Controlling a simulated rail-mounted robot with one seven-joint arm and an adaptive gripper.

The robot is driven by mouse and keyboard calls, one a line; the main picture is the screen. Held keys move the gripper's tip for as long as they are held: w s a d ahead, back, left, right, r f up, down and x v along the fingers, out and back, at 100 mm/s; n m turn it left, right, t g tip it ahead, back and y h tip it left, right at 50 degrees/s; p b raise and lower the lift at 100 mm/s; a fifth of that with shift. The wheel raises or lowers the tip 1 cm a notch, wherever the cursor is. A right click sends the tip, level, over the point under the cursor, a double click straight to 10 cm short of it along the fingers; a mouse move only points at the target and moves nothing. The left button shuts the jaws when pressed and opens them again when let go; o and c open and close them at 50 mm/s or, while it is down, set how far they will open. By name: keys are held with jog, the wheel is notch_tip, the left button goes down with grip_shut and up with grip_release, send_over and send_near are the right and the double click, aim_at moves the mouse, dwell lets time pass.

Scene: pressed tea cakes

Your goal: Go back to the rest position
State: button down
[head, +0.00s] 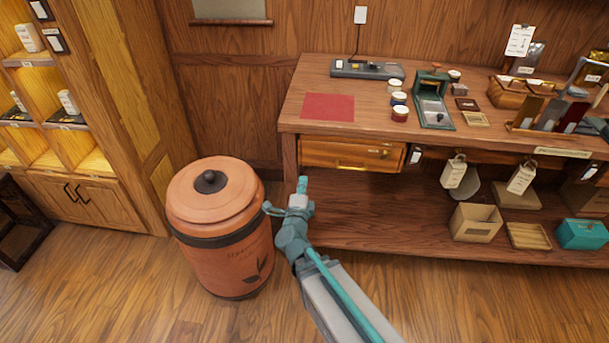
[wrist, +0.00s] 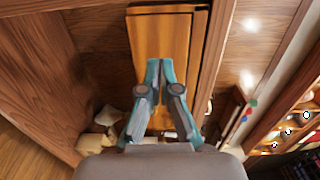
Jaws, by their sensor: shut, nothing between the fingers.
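My gripper (head: 303,184) is in the middle of the head view, in front of the left end of the workbench and to the right of the clay jar. In the wrist view my gripper (wrist: 158,70) has its teal fingers together, with nothing between them. Behind the fingers is the light wooden drawer (head: 350,154), which also fills the middle of the wrist view (wrist: 160,38). I cannot tell whether the fingertips touch it.
A large lidded clay jar (head: 222,235) stands close to my arm's left. The workbench (head: 300,108) carries a red mat (head: 328,107), several small jars and a green press (head: 433,103). Its lower shelf (head: 390,225) holds boxes at the right.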

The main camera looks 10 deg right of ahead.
jog(key=s+a+f+n+g+y, duration=0.3)
jog(key=a+f+n+y, duration=0.45)
jog(key=a+n, duration=0.25)
jog(key=s+f+n+g+y+p, duration=0.1)
jog(key=s+f+n+g+y, duration=0.1)
jog(key=s+f+n+g, duration=0.65)
jog(key=s+d+f+n+g+h+p, duration=0.1)
jog(key=s+d+f+g+h, duration=0.35)
jog(key=s+f, duration=0.9)
jog(key=s+d+f+g+p, duration=0.1)
jog(key=s+d+g, duration=0.3)
jog(key=s+d, duration=0.3)
jog(key=s+d+f+n+g+h+p, duration=0.1)
jog(key=s+d+g, duration=0.3)
jog(key=s+d, duration=0.4)
jog(key=s+f+p, duration=0.1)
jog(key=s, duration=0.6)
jog(key=shift+s+d, duration=0.3)
jog(key=shift+s, duration=0.1)
jog(key=c, duration=1.9)
grip_release()
